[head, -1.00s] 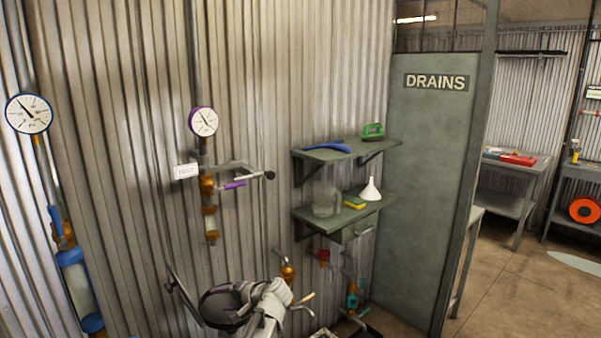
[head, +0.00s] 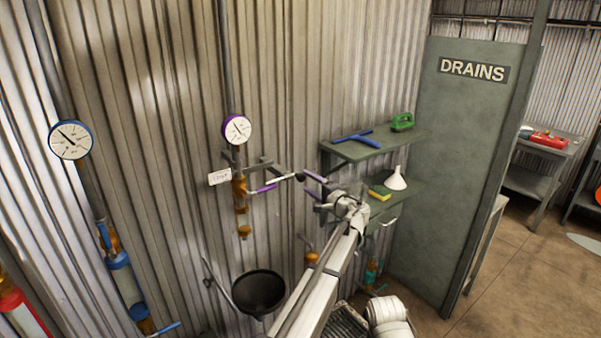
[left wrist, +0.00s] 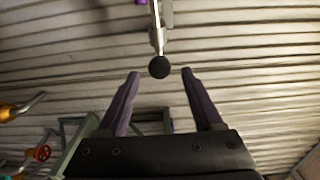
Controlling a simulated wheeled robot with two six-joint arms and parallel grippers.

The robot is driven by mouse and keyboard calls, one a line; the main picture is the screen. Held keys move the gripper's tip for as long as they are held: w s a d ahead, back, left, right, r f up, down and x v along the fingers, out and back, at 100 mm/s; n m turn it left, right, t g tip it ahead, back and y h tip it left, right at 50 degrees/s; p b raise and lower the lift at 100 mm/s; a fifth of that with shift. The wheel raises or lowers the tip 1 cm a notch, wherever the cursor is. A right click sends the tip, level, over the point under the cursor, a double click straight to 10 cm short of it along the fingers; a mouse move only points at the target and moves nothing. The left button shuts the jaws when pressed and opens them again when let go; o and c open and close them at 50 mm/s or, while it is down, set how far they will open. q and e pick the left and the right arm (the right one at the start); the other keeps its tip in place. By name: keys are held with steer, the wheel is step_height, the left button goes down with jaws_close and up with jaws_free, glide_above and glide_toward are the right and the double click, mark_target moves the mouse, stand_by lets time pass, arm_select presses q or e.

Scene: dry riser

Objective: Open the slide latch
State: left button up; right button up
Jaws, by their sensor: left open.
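A silver bar (head: 281,180) with a purple sleeve (head: 266,188) and a black ball knob (head: 300,177) sticks out to the right from brass pipework below a purple-rimmed gauge. I cannot tell which part is the slide latch. My left gripper (head: 306,186) is open, its purple fingers pointing at the knob from the right. In the left wrist view the knob (left wrist: 159,67) lies centred at the gap between the two fingertips (left wrist: 159,74), apart from both. The bar (left wrist: 156,30) runs away from it. My right gripper is not in view.
Two wall shelves stand behind my left gripper; the upper shelf (head: 345,152) holds blue and green tools. A yellow sponge (head: 380,193) and white funnel (head: 396,178) are on the lower one. A black funnel (head: 258,291) is below the pipe. A green DRAINS panel (head: 455,170) stands right.

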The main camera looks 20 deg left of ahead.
mark_target(296, 173)
arm_select(q)
steer(key=x, duration=0.7)
steer(key=shift+w+a, duration=0.2)
steer(key=shift+a, duration=0.1)
steer(key=shift+c, duration=0.3)
jaws_close()
stand_by(0.8)
